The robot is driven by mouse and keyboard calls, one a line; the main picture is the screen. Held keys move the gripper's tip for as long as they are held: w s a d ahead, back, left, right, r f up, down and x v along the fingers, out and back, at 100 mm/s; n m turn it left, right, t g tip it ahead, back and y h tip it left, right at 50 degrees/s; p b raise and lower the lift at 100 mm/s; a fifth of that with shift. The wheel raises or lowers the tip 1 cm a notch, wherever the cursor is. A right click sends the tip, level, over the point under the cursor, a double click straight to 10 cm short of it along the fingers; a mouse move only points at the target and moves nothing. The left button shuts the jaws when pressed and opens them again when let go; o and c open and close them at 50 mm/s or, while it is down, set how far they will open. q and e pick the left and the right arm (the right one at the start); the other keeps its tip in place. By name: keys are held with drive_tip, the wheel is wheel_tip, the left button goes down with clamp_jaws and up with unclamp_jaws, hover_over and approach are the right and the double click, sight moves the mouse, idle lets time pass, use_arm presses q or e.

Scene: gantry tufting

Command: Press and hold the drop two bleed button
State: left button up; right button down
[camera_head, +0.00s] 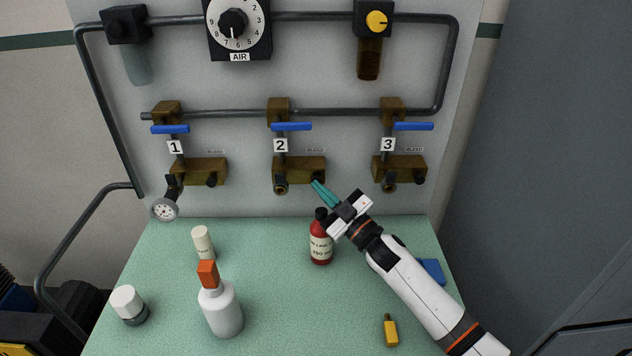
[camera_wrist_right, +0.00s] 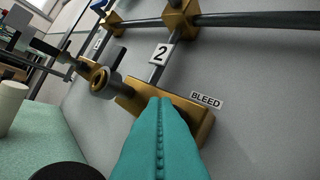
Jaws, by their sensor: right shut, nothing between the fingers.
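Drop two is a brass block (camera_head: 298,164) on the wall panel under the "2" label (camera_head: 281,145), with a blue lever (camera_head: 292,126) above it. My right gripper (camera_head: 316,185), with teal fingers, is shut and empty, its tips at the block's lower right end, where the dark bleed button (camera_head: 319,178) sits. In the right wrist view the closed fingers (camera_wrist_right: 160,105) overlap the brass block (camera_wrist_right: 196,116) below the "BLEED" label (camera_wrist_right: 206,100). The fingers hide the button there, so I cannot tell whether they touch or press it. My left gripper is not in view.
Drops one (camera_head: 205,171) and three (camera_head: 400,168) flank drop two. A gauge (camera_head: 164,209) hangs from drop one. A red bottle (camera_head: 320,243) stands just below my right gripper on the green bench (camera_head: 275,290). A white bottle (camera_head: 221,311) and small containers stand left.

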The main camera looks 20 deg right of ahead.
drive_tip(key=shift+s+a, duration=0.2)
drive_tip(key=shift+s, duration=0.5)
drive_tip(key=shift+p, duration=0.3)
drive_tip(key=s+p, duration=0.1)
drive_tip(key=s, duration=0.1)
drive_tip(key=s+a+p, duration=0.1)
drive_tip(key=s, duration=0.1)
drive_tip(key=shift+s+a, duration=0.2)
drive_tip(key=shift+s, duration=0.2)
